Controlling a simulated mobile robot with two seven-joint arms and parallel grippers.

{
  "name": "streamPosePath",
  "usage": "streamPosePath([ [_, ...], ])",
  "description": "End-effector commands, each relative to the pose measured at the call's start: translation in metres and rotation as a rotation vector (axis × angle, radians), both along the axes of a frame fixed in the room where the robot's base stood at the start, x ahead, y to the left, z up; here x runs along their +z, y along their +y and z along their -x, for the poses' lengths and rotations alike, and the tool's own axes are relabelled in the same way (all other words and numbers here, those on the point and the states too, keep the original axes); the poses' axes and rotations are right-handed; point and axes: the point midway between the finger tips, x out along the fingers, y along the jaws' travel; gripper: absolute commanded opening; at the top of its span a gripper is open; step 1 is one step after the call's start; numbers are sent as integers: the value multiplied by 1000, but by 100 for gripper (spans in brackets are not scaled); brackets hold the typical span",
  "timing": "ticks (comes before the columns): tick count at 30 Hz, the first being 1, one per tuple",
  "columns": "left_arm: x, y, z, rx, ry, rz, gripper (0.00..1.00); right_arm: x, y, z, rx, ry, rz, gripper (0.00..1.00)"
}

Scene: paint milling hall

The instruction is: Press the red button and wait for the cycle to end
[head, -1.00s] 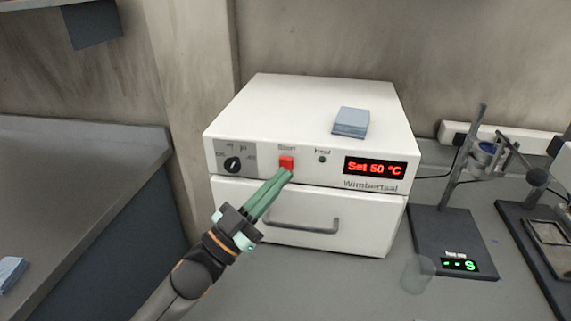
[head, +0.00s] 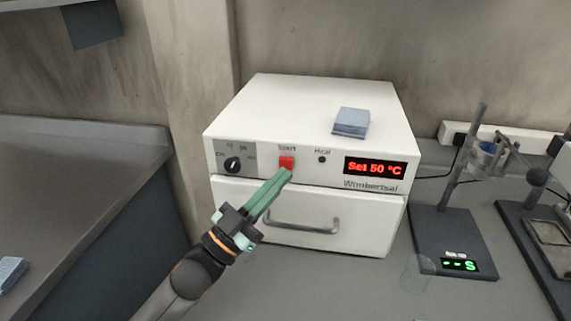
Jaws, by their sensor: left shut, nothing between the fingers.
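The red button (head: 287,162) is on the front panel of a white oven-like box (head: 225,190), under the word "Start". My left gripper (head: 287,174) is shut and empty. Its green fingertips are at the lower edge of the button; I cannot tell whether they touch it. The display (head: 375,168) reads "Set 50 °C" in red. The small round Heat lamp (head: 321,159) looks dark. A black dial (head: 232,164) is left of the button. The drawer with a grey handle (head: 303,226) below is closed. My right gripper is not in view.
To the right are a scale (head: 452,240) with a green display, a clear beaker (head: 418,273) and a stand (head: 467,160).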

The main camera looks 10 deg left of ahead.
Motion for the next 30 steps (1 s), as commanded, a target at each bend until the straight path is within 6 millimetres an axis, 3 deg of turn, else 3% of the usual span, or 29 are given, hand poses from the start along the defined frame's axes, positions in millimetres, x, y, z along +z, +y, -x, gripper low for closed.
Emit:
streamPosePath([
  [30,0,0,-9,0,0,0,0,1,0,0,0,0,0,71],
])
